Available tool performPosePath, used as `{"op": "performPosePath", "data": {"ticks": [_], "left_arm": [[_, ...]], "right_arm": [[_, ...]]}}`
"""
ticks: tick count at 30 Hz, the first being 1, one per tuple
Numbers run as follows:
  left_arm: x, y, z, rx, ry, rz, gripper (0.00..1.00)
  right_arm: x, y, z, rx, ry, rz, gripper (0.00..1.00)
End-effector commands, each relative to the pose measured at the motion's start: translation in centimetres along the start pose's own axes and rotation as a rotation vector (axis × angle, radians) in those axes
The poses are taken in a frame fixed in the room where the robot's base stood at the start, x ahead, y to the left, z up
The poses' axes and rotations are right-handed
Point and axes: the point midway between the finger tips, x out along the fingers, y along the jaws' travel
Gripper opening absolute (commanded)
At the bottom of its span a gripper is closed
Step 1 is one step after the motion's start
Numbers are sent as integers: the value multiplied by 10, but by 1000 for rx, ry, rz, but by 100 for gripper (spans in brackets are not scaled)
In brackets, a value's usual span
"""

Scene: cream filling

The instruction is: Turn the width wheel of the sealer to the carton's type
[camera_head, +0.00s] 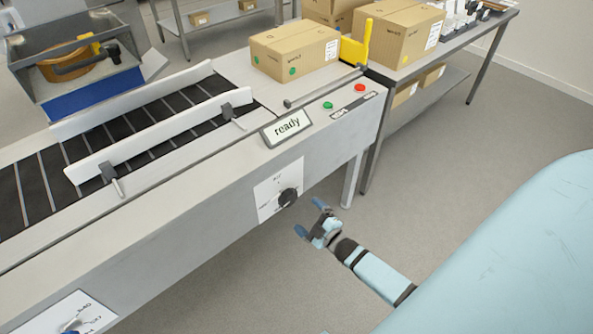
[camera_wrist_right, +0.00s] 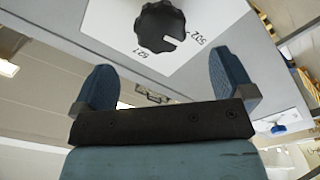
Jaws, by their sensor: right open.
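A black knobbed wheel (camera_head: 288,197) sits on a white marked plate (camera_head: 266,200) on the sealer's front side. The same wheel (camera_wrist_right: 160,27) shows at the top of the right wrist view, with a light notch at its lower right towards printed marks. My right gripper (camera_head: 310,217) is open and empty, just in front of the wheel and apart from it. Its two blue fingers are spread below the wheel in the wrist view. A brown carton (camera_head: 290,52) with green dots and a white label stands on the sealer's top. My left gripper is not in view.
A "ready" display (camera_head: 286,127), a green button (camera_head: 328,105) and a red button (camera_head: 360,87) sit on the top edge. Other cartons (camera_head: 398,35) stand on the far table. Floor right of the sealer is free.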

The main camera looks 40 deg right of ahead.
Motion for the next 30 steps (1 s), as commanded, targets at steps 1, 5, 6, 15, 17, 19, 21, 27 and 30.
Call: {"op": "performPosePath", "data": {"ticks": [1, 5, 6, 15, 17, 19, 21, 27, 30], "left_arm": [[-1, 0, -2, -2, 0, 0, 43], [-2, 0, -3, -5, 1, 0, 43], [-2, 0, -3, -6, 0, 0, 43], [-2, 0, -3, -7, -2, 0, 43], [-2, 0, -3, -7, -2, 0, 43], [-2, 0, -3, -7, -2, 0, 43], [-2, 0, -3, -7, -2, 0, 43], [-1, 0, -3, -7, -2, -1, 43], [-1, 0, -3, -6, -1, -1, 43]], "right_arm": [[-11, 0, -1, 1, -1, -1, 100], [-30, 0, -1, 0, 0, 0, 100], [-34, 0, 0, 0, 0, -1, 100], [-43, 0, 0, 0, 1, 1, 100], [-43, 0, 0, 0, 1, 1, 100], [-43, 0, 0, 0, 1, 1, 100], [-43, 0, 0, 0, 1, 1, 100], [-43, 0, 0, 0, 1, 1, 100], [-43, 0, 0, 0, 1, 0, 100]]}}
